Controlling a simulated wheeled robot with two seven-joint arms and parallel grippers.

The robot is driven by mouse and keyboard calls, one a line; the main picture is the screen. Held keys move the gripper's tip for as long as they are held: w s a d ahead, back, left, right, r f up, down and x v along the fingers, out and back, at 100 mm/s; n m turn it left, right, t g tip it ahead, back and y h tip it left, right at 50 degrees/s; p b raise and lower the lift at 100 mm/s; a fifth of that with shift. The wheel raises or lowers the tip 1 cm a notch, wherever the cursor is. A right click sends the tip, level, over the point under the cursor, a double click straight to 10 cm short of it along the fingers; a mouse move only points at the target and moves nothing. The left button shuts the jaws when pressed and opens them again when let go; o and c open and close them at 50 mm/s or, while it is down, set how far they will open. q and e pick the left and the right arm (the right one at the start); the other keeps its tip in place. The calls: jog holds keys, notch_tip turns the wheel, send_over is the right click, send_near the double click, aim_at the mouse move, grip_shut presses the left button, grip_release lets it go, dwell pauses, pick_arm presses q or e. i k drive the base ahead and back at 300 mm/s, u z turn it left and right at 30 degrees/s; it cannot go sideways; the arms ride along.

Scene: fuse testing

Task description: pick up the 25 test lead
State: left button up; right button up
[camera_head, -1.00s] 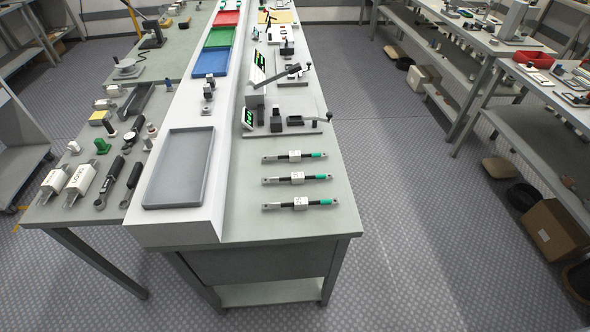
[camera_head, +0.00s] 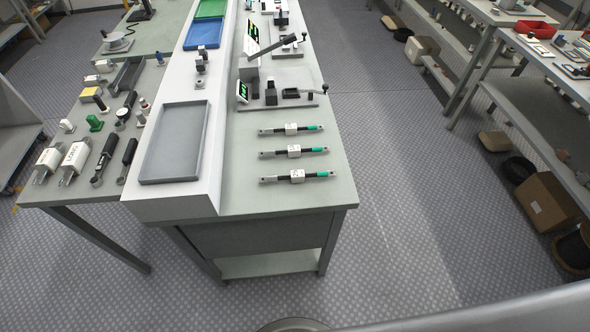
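Three test leads lie apart in a column on the right part of the near table. Each is a dark rod with metal ends, a white label block and a green band. The far lead (camera_head: 307,128), the middle lead (camera_head: 311,150) and the near lead (camera_head: 316,174) all lie flat, roughly left to right. The label numbers are too small to read surely, so I cannot tell which is the 25 lead. Neither of my grippers is in view. A pale grey part, apparently of my own body, shows at the bottom right.
A grey empty tray (camera_head: 150,175) sits on the raised white strip left of the leads. Beyond the leads stands a test device with a lever (camera_head: 285,45) and a green display. Fuses (camera_head: 75,160) and tools lie at left. The table around the leads is clear.

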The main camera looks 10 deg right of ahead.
aim_at(297, 176)
jog(key=u, duration=2.9)
jog(key=k, duration=1.5)
jog(key=z, duration=2.2)
